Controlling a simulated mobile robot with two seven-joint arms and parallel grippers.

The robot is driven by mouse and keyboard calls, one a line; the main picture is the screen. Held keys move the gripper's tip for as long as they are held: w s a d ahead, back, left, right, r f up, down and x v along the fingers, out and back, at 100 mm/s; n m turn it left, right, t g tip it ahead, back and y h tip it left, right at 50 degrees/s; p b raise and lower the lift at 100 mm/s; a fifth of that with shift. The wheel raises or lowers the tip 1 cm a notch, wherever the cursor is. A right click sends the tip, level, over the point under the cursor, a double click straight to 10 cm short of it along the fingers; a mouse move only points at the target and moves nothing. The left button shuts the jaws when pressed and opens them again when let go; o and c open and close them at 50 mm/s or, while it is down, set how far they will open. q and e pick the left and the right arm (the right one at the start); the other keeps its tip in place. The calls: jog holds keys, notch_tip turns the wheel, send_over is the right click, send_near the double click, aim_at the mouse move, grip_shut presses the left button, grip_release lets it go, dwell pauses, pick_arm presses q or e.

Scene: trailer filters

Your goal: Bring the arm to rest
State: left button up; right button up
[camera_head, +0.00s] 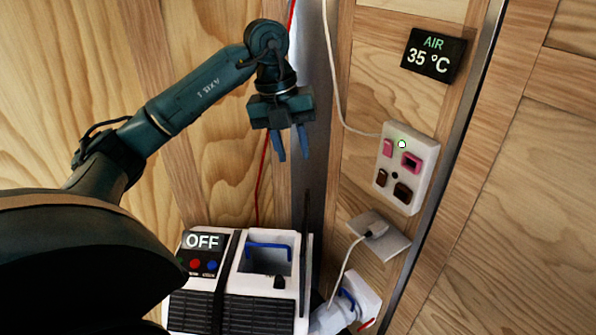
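My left arm (195,95) comes in from the left, bends at a raised joint, and points its gripper downward. My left gripper (290,155) hangs in the air in front of the wooden wall, above the white machine. Its two blue fingers are apart, with nothing visible between them. My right gripper is not in the head view.
A white machine (302,318) with an "OFF" display (202,242) and an open slot stands below the gripper. A white switch panel (412,150) and a dark "AIR 35 °C" display (433,55) are on the right wall. A white cable (335,90) and red cord (262,180) hang nearby.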

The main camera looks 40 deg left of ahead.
pick_arm(q)
notch_tip(320, 180, up, 2)
jog(key=shift+s+a+r, duration=0.1)
jog(key=shift+a, duration=0.05)
dwell(0.5)
